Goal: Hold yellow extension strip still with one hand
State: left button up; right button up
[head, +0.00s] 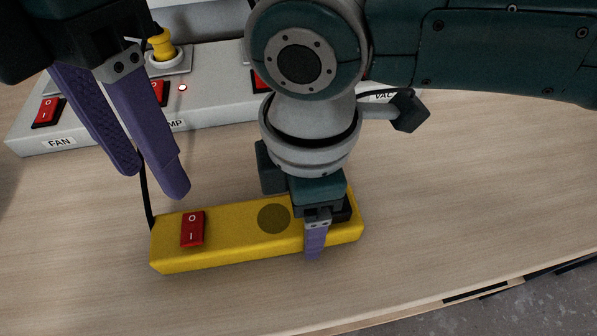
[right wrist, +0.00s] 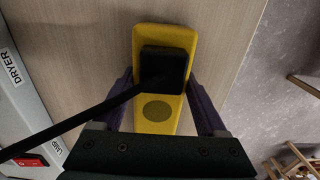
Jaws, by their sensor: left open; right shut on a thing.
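The yellow extension strip (head: 240,248) lies flat on the table, with a red rocker switch (head: 192,229) near its left end and a dark round mark in its middle. My right gripper (head: 318,228) points down and is shut across the strip near its right end. In the right wrist view its purple fingers lie along both long sides of the strip (right wrist: 180,38). A black plug block (right wrist: 164,70) sits on the strip between them. My left gripper (head: 152,180) is open and empty, its fingers above the table behind the strip's left end.
A grey switch panel (head: 215,112) with red switches, a yellow knob (head: 161,44) and labels such as FAN stands behind the strip. A black cable (head: 146,195) reaches the strip's left end. The table's (head: 450,210) right side is clear; its front edge curves nearby.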

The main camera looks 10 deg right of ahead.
grip_shut()
pick_arm(q)
jog(key=c, duration=0.5)
jog(key=shift+s+n, duration=0.1)
jog(key=shift+n, duration=0.3)
jog(key=shift+c, duration=0.9)
jog(key=shift+s+n+g+h, duration=0.15)
jog(key=shift+n+g+h, duration=0.15)
jog(key=shift+n+h, duration=0.35)
grip_shut()
jog(key=a+r+n+h, duration=0.1)
jog(key=a+n+h, duration=0.3)
jog(key=n, duration=0.8)
jog(key=w+a+r+n+h, duration=0.1)
jog(key=a+n+h, duration=0.2)
jog(key=n, duration=0.9)
jog(key=shift+a+h, duration=0.35)
jog(key=shift+a, duration=0.6)
jog(key=shift+w, duration=0.1)
